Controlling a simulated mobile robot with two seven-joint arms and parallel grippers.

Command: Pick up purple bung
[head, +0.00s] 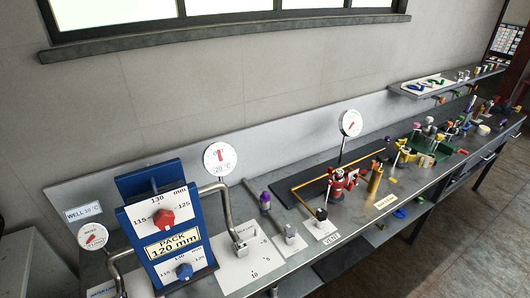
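A small purple-topped piece (265,197) stands on the metal bench in the middle of the head view, right of the white plate with the bent metal handle. It looks like a bung, but it is too small to be sure. Neither of my grippers is in view.
A blue panel (163,238) with red and blue knobs stands front left. Round dials (220,158) and (351,123) rise on posts. A red valve-like part (338,184) and a brass cylinder (375,178) stand mid-bench. A green tray (436,153) and several small items crowd the right.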

